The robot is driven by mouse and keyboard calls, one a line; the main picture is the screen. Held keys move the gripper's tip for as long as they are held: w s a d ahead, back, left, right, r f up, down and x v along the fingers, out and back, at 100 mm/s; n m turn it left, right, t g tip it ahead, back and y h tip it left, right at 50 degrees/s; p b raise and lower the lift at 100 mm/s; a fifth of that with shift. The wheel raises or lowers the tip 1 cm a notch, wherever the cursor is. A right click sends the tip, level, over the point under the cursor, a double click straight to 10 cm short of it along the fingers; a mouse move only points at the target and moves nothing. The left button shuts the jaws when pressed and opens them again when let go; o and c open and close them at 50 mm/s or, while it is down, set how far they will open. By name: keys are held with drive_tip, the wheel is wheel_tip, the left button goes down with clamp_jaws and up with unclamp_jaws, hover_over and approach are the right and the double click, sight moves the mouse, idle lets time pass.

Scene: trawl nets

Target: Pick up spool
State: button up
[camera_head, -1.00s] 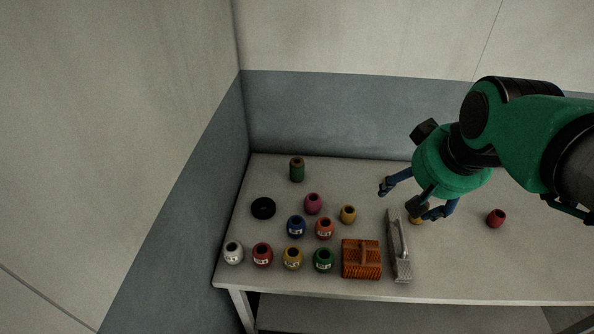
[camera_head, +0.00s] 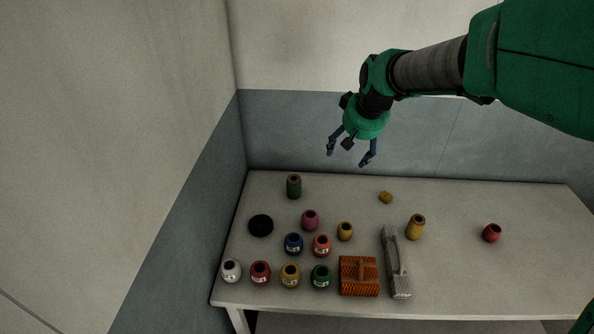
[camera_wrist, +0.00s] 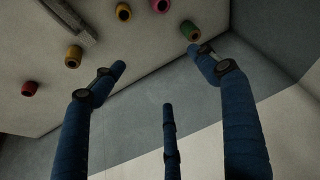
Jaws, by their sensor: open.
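Several small coloured spool-like pieces stand on the table; I cannot tell which one is meant. A tall green one with a brown top (camera_head: 293,187) stands at the back left, and a tall yellow-brown one (camera_head: 415,228) stands right of the grey metal tool. A short yellow one (camera_head: 385,197) lies near the back edge. My gripper (camera_head: 349,156) is open and empty, raised in front of the back wall, well above the table. In the wrist view its spread blue fingers (camera_wrist: 156,62) hold nothing; the green piece (camera_wrist: 190,31) shows beyond one fingertip.
Labelled jar-like pieces, such as a white one (camera_head: 231,271) and a blue one (camera_head: 293,244), fill the front left. A black ring (camera_head: 261,226), an orange ribbed block (camera_head: 358,288) and the grey metal tool (camera_head: 396,270) lie nearby. The right has one red piece (camera_head: 491,232).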

drive_tip(key=w+a+f+n+p, duration=0.1)
drive_tip(key=w+a+f, duration=0.7)
drive_tip(key=w+f, duration=0.45)
drive_tip(key=n+p, duration=0.1)
approach(294, 179)
drive_tip(key=shift+d+r+g+y, duration=0.3)
drive_tip(key=shift+d+r+y, duration=0.1)
drive_tip(key=shift+d+r, duration=0.4)
drive_tip(key=shift+a, duration=0.15)
drive_tip(key=shift+b+x, duration=0.45)
drive_tip(key=shift+x, duration=3.75)
drive_tip(key=shift+f, duration=0.1)
drive_tip(key=shift+b+x, duration=0.45)
drive_tip(key=shift+x, duration=2.1)
drive_tip(key=shift+s+a, duration=0.1)
